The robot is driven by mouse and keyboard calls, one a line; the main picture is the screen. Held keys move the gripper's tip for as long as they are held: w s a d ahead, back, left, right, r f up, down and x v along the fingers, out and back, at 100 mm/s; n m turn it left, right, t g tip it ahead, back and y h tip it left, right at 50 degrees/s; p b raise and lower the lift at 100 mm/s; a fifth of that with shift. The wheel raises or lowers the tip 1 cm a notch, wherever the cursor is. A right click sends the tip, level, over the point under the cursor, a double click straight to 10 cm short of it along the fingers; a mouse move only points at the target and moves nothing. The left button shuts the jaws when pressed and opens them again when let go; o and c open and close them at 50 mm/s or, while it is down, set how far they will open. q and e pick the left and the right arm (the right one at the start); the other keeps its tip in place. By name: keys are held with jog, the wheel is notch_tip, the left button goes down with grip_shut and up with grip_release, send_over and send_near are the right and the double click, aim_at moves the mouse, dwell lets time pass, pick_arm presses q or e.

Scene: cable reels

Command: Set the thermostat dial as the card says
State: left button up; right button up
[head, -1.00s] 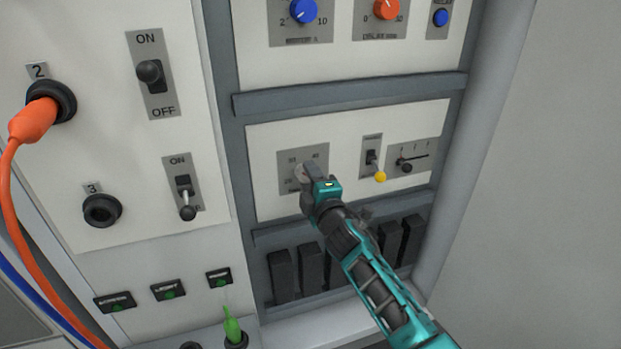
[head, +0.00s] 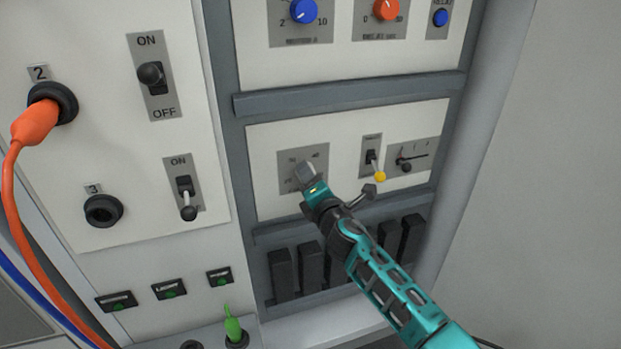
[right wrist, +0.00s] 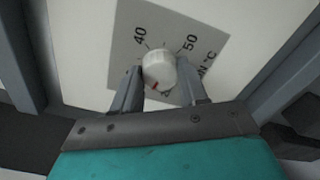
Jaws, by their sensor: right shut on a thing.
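The thermostat dial (right wrist: 159,66) is a small pale round knob with a red mark, on a grey scale plate (right wrist: 190,28). In the right wrist view the red mark is at the knob's lower edge, away from the printed 40 and 50. The plate also shows in the head view (head: 288,159). My right gripper (head: 306,172) is shut on the dial, one finger on each side in the right wrist view (right wrist: 159,76). In the head view the gripper hides most of the dial. My left gripper is not in view. I see no readable card.
Right of the dial are a small toggle switch (head: 371,157) with a yellow ball near it and a slider (head: 406,166). Above are a blue knob (head: 303,11) and an orange knob (head: 386,9). Black blocks (head: 282,275) stand below. An orange plug (head: 36,120) is at left.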

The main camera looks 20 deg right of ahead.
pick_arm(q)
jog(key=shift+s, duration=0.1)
pick_arm(e)
jog(key=shift+r, duration=0.1)
jog(key=o, duration=1.1)
jog(key=shift+c, duration=0.2)
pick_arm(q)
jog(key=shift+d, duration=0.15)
pick_arm(e)
jog(key=shift+s, duration=0.1)
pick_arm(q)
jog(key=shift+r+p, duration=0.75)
pick_arm(e)
jog(key=s, duration=1.2)
jog(key=shift+s+d, duration=0.25)
jog(key=shift+s, duration=0.1)
